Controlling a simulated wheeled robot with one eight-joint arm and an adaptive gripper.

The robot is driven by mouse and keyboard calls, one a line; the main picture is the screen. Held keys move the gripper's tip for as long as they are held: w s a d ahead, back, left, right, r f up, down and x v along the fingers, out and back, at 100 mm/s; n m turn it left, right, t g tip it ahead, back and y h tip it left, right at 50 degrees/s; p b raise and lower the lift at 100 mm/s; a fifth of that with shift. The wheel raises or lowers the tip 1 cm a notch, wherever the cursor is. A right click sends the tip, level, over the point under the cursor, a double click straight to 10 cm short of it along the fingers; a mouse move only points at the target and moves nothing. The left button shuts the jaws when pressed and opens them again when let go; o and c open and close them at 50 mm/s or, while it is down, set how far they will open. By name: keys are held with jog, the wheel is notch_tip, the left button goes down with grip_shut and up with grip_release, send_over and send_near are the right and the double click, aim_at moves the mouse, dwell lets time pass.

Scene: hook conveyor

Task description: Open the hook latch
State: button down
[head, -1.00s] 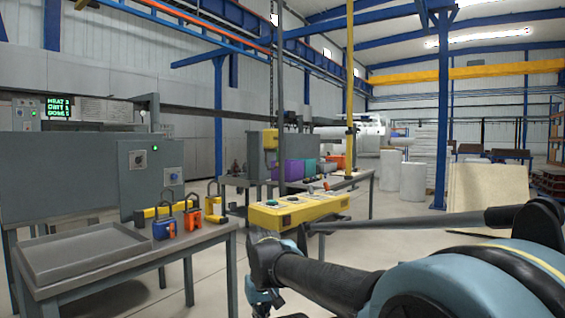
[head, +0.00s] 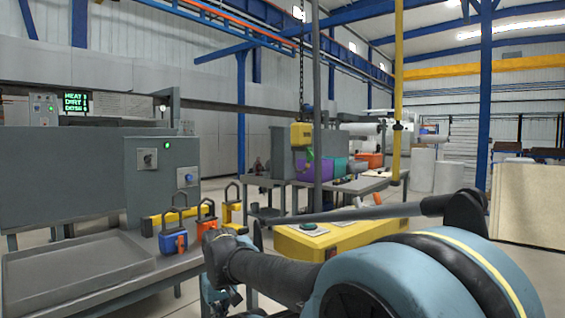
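A yellow hoist block (head: 301,134) hangs from a dark chain (head: 301,70) near the middle of the head view. A small green part (head: 309,155) shows just below it, in front of a purple bin. I cannot make out a hook or its latch clearly, nor whether the latch is open. My arm comes in from the lower right and bends down near the lower middle, in front of the bench. My gripper's fingers cannot be made out in this view. Nothing of mine touches the hoist block.
A grey bench with a shallow tray (head: 75,275) and several padlocks, one blue (head: 173,240), stands at lower left. A yellow control panel (head: 335,238) lies beyond my arm. A grey post (head: 317,110) stands beside the hoist block. Open floor shows at right.

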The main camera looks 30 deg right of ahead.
jog(key=shift+w, duration=0.15)
jog(key=w+d+r+n+h, duration=0.1)
jog(key=w+d+r+h, duration=1.6)
jog(key=w+d+r, duration=2.2)
jog(key=shift+d+r+h, duration=0.35)
jog(key=shift+d+h, duration=0.05)
jog(key=shift+d, duration=0.15)
jog(key=shift+w, duration=0.1)
jog(key=shift+d, duration=0.1)
jog(key=w+d, duration=0.1)
jog(key=d, duration=0.8)
jog(key=shift+w+d, duration=0.2)
jog(key=shift+d, duration=0.15)
jog(key=shift+n, duration=0.3)
